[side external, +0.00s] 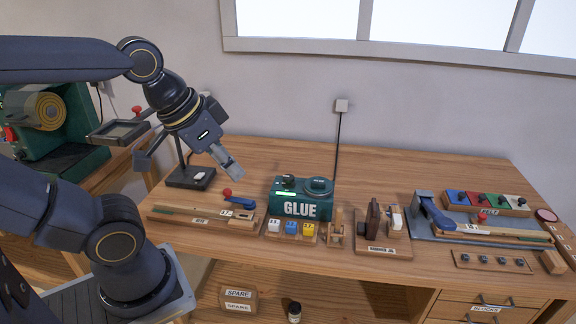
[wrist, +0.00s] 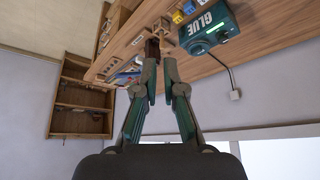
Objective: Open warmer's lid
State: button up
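The warmer is a dark green box (side external: 300,209) marked GLUE, standing on the wooden table near its back left. A round dark lid (side external: 319,185) sits on the right of its top and looks shut. A black knob and a lit green strip are on its left side. The warmer also shows at the top right in the wrist view (wrist: 207,30). My gripper (side external: 236,173) is in the air to the left of the warmer and above it, apart from it. In the wrist view my gripper (wrist: 160,68) has a narrow gap between its fingertips, with nothing held.
A lamp-like stand (side external: 190,177) is left of the warmer. A tool with a blue lever (side external: 240,203) lies in front left. Coloured blocks (side external: 291,228) and small wooden fixtures (side external: 384,225) stand in front. A cord runs up to a wall outlet (side external: 341,105). Table behind right is clear.

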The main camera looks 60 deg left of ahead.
jog(key=shift+o, duration=0.8)
jog(key=shift+s+r+m, duration=0.1)
jog(key=shift+r+m, duration=0.05)
jog(key=shift+m, duration=0.35)
jog(key=o, duration=0.3)
jog(key=w+r+m, duration=0.1)
jog(key=w+r, duration=0.1)
jog(key=r, duration=0.1)
jog(key=w+r+m, duration=0.1)
jog(key=w+r, duration=0.1)
jog(key=w+r+m, duration=0.2)
jog(key=r, duration=0.1)
jog(key=shift+a+r, duration=0.3)
jog(key=m+g, duration=0.4)
jog(key=g, duration=0.2)
send_over(319, 182)
notch_tip(319, 182, down, 16)
notch_tip(319, 182, down, 16)
jog(key=shift+s+f, duration=0.1)
jog(key=shift+f, duration=0.05)
